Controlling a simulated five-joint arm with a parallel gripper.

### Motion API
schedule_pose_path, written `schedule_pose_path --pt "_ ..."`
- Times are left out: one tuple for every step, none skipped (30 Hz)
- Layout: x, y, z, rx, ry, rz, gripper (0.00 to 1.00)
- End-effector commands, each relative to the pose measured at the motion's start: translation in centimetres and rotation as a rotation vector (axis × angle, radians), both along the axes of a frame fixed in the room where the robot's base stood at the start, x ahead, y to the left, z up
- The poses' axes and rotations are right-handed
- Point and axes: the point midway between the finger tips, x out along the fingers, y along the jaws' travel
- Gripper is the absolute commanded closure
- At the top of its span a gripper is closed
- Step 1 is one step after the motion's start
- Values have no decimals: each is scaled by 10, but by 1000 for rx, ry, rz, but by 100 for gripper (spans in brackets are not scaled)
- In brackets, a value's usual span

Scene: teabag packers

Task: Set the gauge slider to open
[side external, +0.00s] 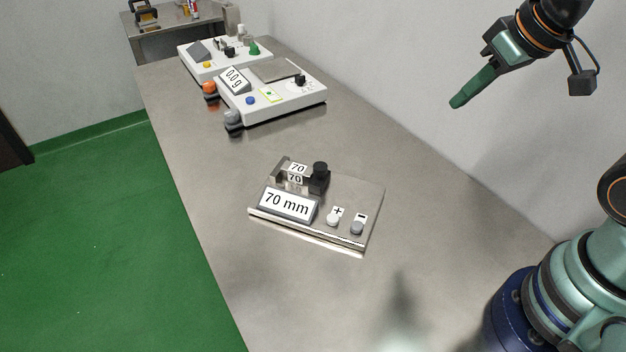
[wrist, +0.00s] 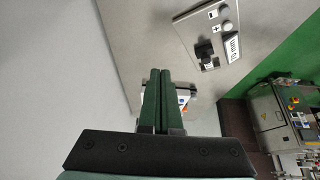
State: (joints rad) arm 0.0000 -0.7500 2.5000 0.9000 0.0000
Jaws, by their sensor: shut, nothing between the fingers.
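The gauge (side external: 372,195) is a flat grey metal plate on the table, with a display reading "70 mm" (side external: 287,205). A black slider knob (side external: 320,172) stands at its back, beside small tags reading 70. White plus and grey minus buttons sit at its front right. The gauge also shows in the wrist view (wrist: 190,30), upper right, with the black slider (wrist: 204,50). My gripper (side external: 458,102) is shut and empty, high above the table to the right of the gauge and well apart from it. Its green fingers (wrist: 160,72) are together in the wrist view.
A white scale (side external: 290,103) reading 0.0 g and another white device (side external: 190,68) stand farther back on the metal table (side external: 190,180). Orange-topped (side external: 209,90) and grey-topped (side external: 233,122) items stand at the scale's left. A wall runs along the right. Table around the gauge is clear.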

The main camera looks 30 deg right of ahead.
Motion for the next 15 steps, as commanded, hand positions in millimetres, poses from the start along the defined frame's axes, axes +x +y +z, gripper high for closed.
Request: schedule_pose_path --pt "0 0 0 0 0 0 100" --pt "0 0 0 0 0 0 100" --pt "0 0 0 0 0 0 100" --pt "0 0 0 0 0 0 100" --pt "0 0 0 0 0 0 100" --pt "0 0 0 0 0 0 100" --pt "0 0 0 0 0 0 100" --pt "0 0 0 0 0 0 100" --pt "0 0 0 0 0 0 100" --pt "0 0 0 0 0 0 100" --pt "0 0 0 0 0 0 100" --pt "0 0 0 0 0 0 100" --pt "0 0 0 0 0 0 100" --pt "0 0 0 0 0 0 88" --pt "0 0 0 0 1 1 73"
